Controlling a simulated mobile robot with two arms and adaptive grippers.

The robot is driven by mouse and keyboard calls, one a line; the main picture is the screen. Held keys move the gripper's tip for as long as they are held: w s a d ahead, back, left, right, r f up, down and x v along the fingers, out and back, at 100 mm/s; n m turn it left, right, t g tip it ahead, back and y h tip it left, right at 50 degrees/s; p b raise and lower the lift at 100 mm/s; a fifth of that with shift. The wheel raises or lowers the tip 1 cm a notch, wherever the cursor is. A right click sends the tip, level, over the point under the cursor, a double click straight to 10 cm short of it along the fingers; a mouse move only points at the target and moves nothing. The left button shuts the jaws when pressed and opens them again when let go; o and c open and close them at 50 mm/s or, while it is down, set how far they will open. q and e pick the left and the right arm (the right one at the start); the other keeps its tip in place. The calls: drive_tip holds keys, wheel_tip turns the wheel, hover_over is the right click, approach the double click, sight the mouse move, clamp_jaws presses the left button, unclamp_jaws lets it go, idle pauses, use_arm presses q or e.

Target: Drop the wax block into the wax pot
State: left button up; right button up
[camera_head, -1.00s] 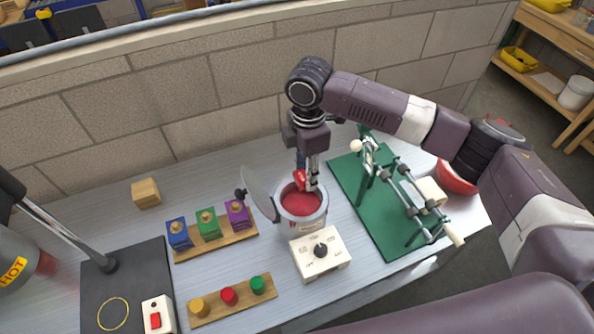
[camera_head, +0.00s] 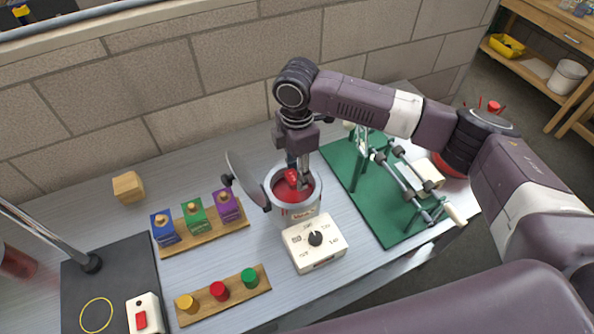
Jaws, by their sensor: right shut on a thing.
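The wax pot (camera_head: 282,210) is a grey round pot with red wax inside, its lid (camera_head: 247,180) tilted open on its left side. My right gripper (camera_head: 298,184) points down into the pot's mouth. It is shut on the red wax block (camera_head: 291,176), which shows inside the rim, above or at the red wax. Whether the block touches the wax, I cannot tell. The fingers partly hide it. My left gripper is not in view.
A dial box (camera_head: 314,243) stands in front of the pot. A green board with a metal stand (camera_head: 400,225) is at the right. Blue, green and purple blocks on a wooden rack (camera_head: 176,244) and a rack of coloured knobs (camera_head: 203,311) are at the left. A wooden block (camera_head: 128,187) stands behind.

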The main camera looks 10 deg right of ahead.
drive_tip(key=o, duration=1)
wheel_tip(320, 180, up, 12)
drive_tip(key=shift+r, duration=0.1)
idle(0.5)
